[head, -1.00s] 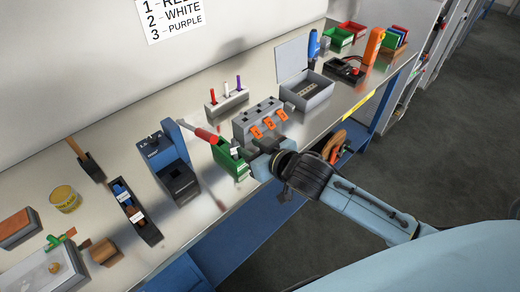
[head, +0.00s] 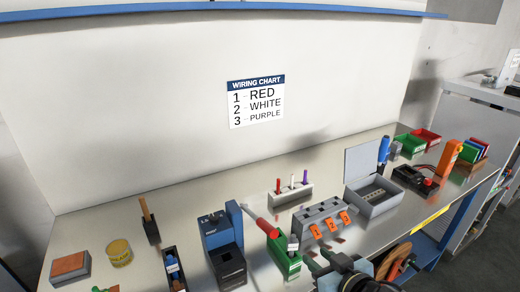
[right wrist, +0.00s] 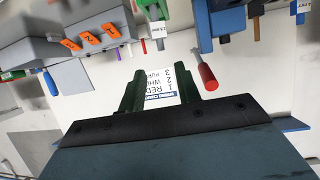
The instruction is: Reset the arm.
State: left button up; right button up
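My right gripper (head: 322,264) is at the bottom of the head view, near the bench's front edge, to the right of the small green box (head: 284,260). In the right wrist view, my right gripper (right wrist: 162,68) has its two dark fingers apart, with nothing held between them. The wiring chart (head: 256,103) on the wall reads 1 red, 2 white, 3 purple; it also shows between the fingers in the right wrist view (right wrist: 160,87). My left gripper is not in view.
On the bench (head: 190,197) stand a grey block with orange tags (head: 318,213), a rack with red, white and purple pieces (head: 291,196), a lidded grey box (head: 375,207) and a blue device (head: 215,231). A red handle (head: 266,227) slants over the green box. Bins stand far right.

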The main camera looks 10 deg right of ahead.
jog(key=s+d+f+g+h, duration=0.1)
jog(key=s+f+g, duration=0.2)
jog(key=s, duration=0.4)
jog(key=s+d+f+m+g+h, duration=0.1)
jog(key=s+f+g, duration=0.2)
jog(key=s, duration=0.4)
jog(key=s+d+f+g+h, duration=0.1)
jog(key=s+f+g, duration=0.15)
jog(key=s, duration=0.45)
notch_tip(320, 180, down, 26)
jog(key=s+g+b, duration=0.2)
jog(key=s+d+f+g+b, duration=0.1)
jog(key=s+d+f+b, duration=0.1)
jog(key=s+f, duration=1.3)
notch_tip(320, 180, down, 3)
jog(key=shift+s+d, duration=0.35)
jog(key=shift+d, duration=0.2)
jog(key=shift+g, duration=0.25)
